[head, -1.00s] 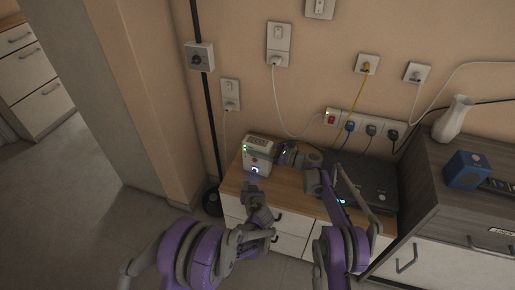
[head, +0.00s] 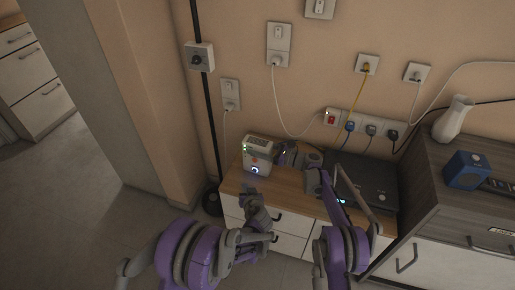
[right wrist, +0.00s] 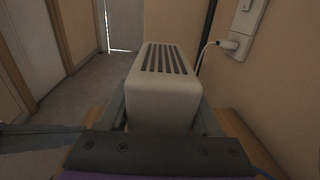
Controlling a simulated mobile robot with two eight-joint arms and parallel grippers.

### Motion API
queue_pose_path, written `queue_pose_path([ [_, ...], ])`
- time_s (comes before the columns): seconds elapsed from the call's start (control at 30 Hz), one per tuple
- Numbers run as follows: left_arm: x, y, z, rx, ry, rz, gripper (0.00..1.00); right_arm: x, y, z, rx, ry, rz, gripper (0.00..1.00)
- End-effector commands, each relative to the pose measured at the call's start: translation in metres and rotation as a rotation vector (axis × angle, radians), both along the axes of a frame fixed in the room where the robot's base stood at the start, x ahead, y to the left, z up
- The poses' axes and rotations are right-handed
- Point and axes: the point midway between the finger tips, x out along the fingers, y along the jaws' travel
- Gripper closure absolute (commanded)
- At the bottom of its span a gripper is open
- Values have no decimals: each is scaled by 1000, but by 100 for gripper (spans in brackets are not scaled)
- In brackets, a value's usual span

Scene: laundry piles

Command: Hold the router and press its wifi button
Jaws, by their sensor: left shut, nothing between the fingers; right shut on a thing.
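The router (head: 258,148) is a white upright box on the wooden top of a low cabinet. Its front has green lights, a red mark and a glowing blue-white button (head: 255,170). My right gripper (head: 277,153) is shut on the router from its right side. In the right wrist view the slotted top and pale side of the router (right wrist: 165,85) sit between its fingers. My left gripper (head: 251,184) is shut and empty, just below and in front of the router's front face, apart from the button as far as I can tell.
A dark flat box (head: 365,182) lies right of the router on the cabinet (head: 230,185). A taller grey cabinet (head: 425,200) with a white vase (head: 453,118) and a blue box (head: 466,170) stands at right. Sockets and cables line the wall behind.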

Motion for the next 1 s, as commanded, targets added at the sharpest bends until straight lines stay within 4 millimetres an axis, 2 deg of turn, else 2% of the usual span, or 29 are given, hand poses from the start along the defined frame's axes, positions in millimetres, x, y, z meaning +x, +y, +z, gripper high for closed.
queue_pose_path([
  [0.17, 0, 0, 0, 0, 0, 0, 100, 0, 0, 0, 0, 0, 0, 100],
  [0.2, 0, 0, 0, 0, 0, 0, 100, 0, 0, 0, 0, 0, 0, 28],
  [0.37, 0, 0, 0, 0, 0, 0, 100, 0, 0, 0, 0, 0, 0, 0],
  [0.6, 0, 0, 0, 0, 0, 0, 100, 0, -1, 0, 0, 0, 0, 0],
  [0.73, 0, 0, 0, 0, 0, 0, 100, -3, -9, 0, 0, 0, -1, 0],
  [1.0, 0, 0, 0, 0, 0, 0, 100, -24, -59, 0, -1, -1, -3, 0],
])
